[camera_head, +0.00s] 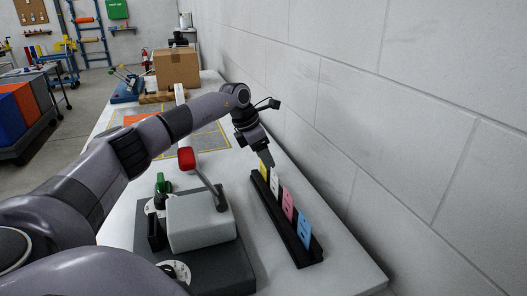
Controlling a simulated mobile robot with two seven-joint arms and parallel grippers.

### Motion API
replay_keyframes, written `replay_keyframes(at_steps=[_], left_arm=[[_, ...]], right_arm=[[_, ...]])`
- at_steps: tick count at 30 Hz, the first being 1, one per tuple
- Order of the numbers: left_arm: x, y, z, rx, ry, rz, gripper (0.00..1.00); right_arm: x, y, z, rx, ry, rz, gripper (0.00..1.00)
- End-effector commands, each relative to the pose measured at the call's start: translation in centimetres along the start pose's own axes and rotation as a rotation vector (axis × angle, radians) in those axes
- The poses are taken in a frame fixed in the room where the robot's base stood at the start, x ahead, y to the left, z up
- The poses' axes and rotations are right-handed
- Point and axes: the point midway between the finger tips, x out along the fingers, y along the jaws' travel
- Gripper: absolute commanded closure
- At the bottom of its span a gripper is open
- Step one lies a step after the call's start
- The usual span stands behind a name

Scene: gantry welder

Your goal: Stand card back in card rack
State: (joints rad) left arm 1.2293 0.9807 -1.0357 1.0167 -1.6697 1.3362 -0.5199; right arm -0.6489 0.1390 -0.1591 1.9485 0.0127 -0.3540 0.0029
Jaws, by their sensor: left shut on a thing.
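A long black card rack (283,222) lies on the white bench beside the wall. A yellow card (263,170), a white card (274,184), a pink card (287,205) and a blue card (304,230) stand in a row along it, the blue one nearest me. My left gripper (267,160) reaches down over the far end of the rack. It is shut at the tops of the yellow and white cards; which of them it grips is hard to see. My right gripper is not in view.
A grey machine box (198,222) with a red-knobbed lever (187,159) stands left of the rack. The wall (350,110) runs close on the right. A cardboard box (177,69) stands at the bench's far end. Bare bench lies at the rack's near end.

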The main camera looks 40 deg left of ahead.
Motion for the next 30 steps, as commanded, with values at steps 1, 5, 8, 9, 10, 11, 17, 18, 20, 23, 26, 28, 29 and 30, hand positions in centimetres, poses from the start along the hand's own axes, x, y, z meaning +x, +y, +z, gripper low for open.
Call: replay_keyframes(at_steps=[1,5,8,9,10,11,17,18,20,23,26,28,29,30], left_arm=[[0.3,0.0,-0.1,0.0,0.0,0.0,0.76],[0.6,0.0,-0.2,0.0,0.0,0.0,0.76],[0.6,0.0,-0.2,0.0,-0.001,0.0,0.76],[0.6,0.0,-0.2,0.0,-0.001,0.0,0.76],[0.6,0.0,-0.2,0.001,-0.001,0.0,0.76],[0.6,0.0,-0.2,0.001,-0.001,0.0,0.76],[0.6,0.0,-0.2,0.001,-0.001,0.0,0.14],[0.6,0.0,-0.2,0.001,0.0,0.0,0.14],[0.6,0.0,-0.2,0.001,0.0,0.0,0.14],[0.5,0.0,-0.2,0.001,-0.001,0.0,0.14],[0.0,0.0,-0.2,0.001,-0.002,0.001,0.14],[-0.8,0.0,-0.1,0.002,-0.004,0.002,0.14],[-1.3,0.1,-0.2,0.002,-0.003,0.002,0.14],[-2.0,0.1,-0.2,0.002,-0.003,0.003,0.14]], right_arm=[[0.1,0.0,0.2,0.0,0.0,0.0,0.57],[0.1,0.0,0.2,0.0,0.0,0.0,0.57],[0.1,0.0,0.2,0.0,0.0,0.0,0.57],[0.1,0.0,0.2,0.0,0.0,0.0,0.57],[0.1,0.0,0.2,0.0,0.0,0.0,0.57],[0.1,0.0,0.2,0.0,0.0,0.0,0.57],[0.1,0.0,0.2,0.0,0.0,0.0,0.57],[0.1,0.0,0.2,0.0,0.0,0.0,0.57],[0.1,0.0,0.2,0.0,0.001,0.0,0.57],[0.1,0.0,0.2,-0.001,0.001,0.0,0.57],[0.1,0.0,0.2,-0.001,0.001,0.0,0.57],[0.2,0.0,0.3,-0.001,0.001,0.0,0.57],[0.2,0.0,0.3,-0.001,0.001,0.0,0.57],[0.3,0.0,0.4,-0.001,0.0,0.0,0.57]])
